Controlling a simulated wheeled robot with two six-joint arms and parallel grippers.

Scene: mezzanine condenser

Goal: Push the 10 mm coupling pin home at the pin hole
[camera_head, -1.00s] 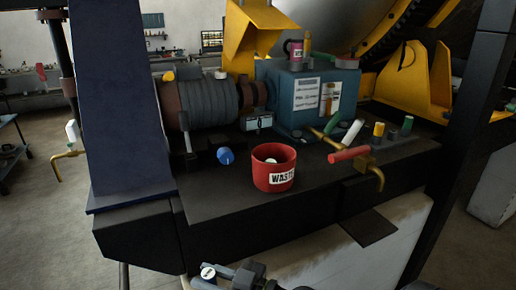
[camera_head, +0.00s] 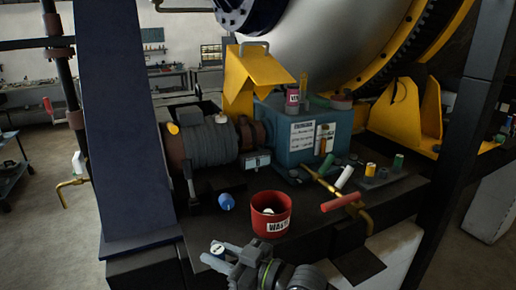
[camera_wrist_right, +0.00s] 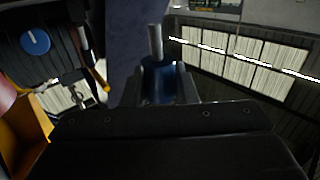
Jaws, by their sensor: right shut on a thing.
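My right gripper (camera_head: 222,258) is low in the head view, in front of the black deck. It is shut on a pin with a grey shank and blue body (camera_wrist_right: 155,45), which stands up between the jaws in the right wrist view. In the head view only a small white-topped end (camera_head: 217,249) of the held piece shows. The brown coupling (camera_head: 250,136) lies between the ribbed grey motor and the blue gearbox, apart from the gripper. I cannot make out the pin hole. My left gripper is not in view.
A red waste cup (camera_head: 271,214) stands on the deck (camera_head: 205,225), right of the gripper. A blue knob-like piece (camera_head: 227,201) lies left of it. A red-handled brass valve (camera_head: 342,201) is at the right. A yellow guard (camera_head: 250,75) rises behind the coupling.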

